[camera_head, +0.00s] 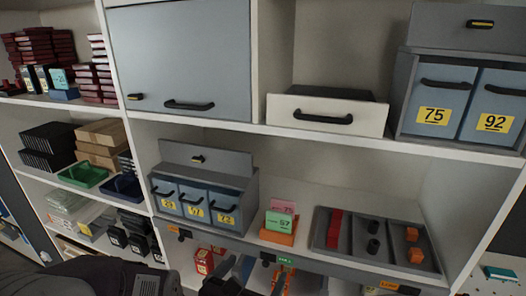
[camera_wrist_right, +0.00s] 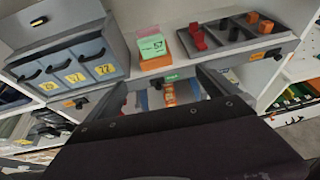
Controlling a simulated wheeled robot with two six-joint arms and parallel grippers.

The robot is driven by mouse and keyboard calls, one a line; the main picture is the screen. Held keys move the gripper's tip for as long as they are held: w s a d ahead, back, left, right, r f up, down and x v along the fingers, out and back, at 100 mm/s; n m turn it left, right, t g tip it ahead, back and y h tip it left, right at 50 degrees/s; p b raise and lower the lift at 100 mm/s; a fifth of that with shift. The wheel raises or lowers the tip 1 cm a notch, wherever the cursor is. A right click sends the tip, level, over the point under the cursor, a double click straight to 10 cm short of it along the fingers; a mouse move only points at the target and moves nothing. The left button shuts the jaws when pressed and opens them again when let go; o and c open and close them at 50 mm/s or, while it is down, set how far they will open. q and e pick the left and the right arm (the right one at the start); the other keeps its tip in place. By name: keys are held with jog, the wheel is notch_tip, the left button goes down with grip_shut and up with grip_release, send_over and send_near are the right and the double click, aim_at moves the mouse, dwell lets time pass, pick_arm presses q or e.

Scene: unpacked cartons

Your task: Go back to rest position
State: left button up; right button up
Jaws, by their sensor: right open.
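My right gripper (camera_head: 254,272) is at the bottom middle of the head view, low in front of the shelf's label rail. In the wrist view the same gripper (camera_wrist_right: 165,88) has its two fingers spread wide with a gap between them, and I see nothing held. Beyond the fingers are the shelf edge and small items on the level below. A dark arm part of mine fills the bottom left of the head view. My left gripper does not show.
The shelf holds a grey drawer box (camera_head: 203,200), an orange card holder (camera_head: 279,230) with pink and green cards, and a divided grey tray (camera_head: 345,240) with red, black and orange pieces. A white drawer (camera_head: 327,114) sticks out above. Shelf edges lie close to my right gripper.

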jog(key=w+d+f+m+g+h+b, duration=0.1)
jog(key=w+d+m+g+h, duration=0.15)
jog(key=d, duration=0.55)
jog(key=w+d+f+m+g+h+b, duration=0.1)
jog(key=w+d+f+m+g+h, duration=0.15)
jog(key=d, duration=0.55)
jog(key=s+d+f+m+g+b, duration=0.1)
jog(key=s+d+f+m+g, duration=0.25)
jog(key=d, duration=0.25)
jog(key=s+d+f+m+g, duration=0.3)
jog(key=d+f+m, duration=0.1)
jog(key=d, duration=0.1)
jog(key=s+f+m+g+y+b, duration=0.1)
jog(key=s+f+m+g+y, duration=0.2)
jog(key=s+f+m+y, duration=0.55)
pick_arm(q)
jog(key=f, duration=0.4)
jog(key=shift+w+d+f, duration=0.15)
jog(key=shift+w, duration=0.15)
pick_arm(e)
jog(key=w+a+f+m+t+y, duration=0.1)
jog(key=w+a+m, duration=0.4)
jog(key=m, duration=0.6)
jog(key=shift+w+a+f+t, duration=0.2)
jog(key=shift+a+f+t, duration=0.55)
jog(key=shift+a+t, duration=0.25)
jog(key=shift+y, duration=0.25)
